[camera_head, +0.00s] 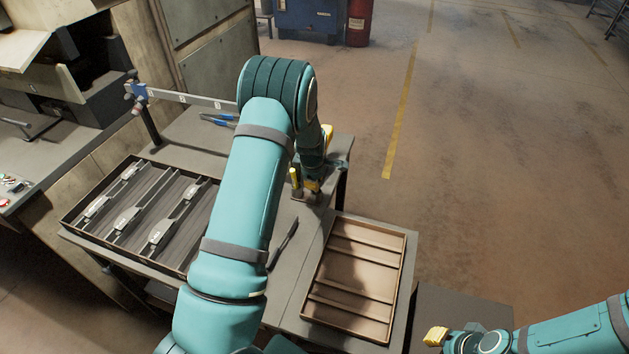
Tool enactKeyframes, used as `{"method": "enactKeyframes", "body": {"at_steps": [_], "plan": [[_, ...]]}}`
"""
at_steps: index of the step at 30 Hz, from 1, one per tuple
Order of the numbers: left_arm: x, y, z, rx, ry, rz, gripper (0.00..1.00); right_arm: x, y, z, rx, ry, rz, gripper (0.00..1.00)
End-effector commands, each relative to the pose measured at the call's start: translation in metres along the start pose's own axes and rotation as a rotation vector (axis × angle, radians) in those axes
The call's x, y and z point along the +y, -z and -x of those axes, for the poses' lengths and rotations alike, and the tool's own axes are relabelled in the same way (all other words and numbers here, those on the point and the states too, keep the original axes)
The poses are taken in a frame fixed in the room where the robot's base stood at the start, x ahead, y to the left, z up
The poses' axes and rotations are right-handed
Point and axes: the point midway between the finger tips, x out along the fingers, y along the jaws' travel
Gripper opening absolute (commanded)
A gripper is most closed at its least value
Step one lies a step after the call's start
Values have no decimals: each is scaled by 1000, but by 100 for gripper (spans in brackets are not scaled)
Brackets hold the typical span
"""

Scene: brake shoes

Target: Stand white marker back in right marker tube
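My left arm reaches over the table, and my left gripper (304,184) points down near the table's right edge. Its yellow fingertips are partly hidden by the arm, and I cannot tell whether they hold anything. A small greyish object (303,197) sits just below them, too small to identify. I cannot make out the white marker or the right marker tube; they may be hidden behind my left arm or gripper. My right gripper (435,337) is at the lower right, away from the table's back part, with its yellow tips seen from the side.
A dark-rimmed tray (84,200) with several metal brake shoes lies left. An empty slatted wooden tray (401,265) lies at the right front. A slim dark tool (284,243) lies between them. Blue-handled pliers (218,118) lie near a labelled rail (190,98). The floor to the right is open.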

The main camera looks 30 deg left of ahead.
Motion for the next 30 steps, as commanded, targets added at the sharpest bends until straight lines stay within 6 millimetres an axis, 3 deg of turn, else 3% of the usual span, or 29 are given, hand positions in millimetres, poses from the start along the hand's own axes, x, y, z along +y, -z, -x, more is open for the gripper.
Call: {"method": "enactKeyframes", "body": {"at_steps": [12,15,25,30], "plan": [[0,0,-6,0,0,1,0,2,-1,-5,0,-1,0,22],[0,0,-6,0,0,1,39,2,-1,-5,0,-1,0,22],[0,0,-4,0,0,1,39,2,-1,-5,0,-1,0,22],[1,-1,12,-1,-2,0,39,2,-1,-5,0,-1,0,22]]}}
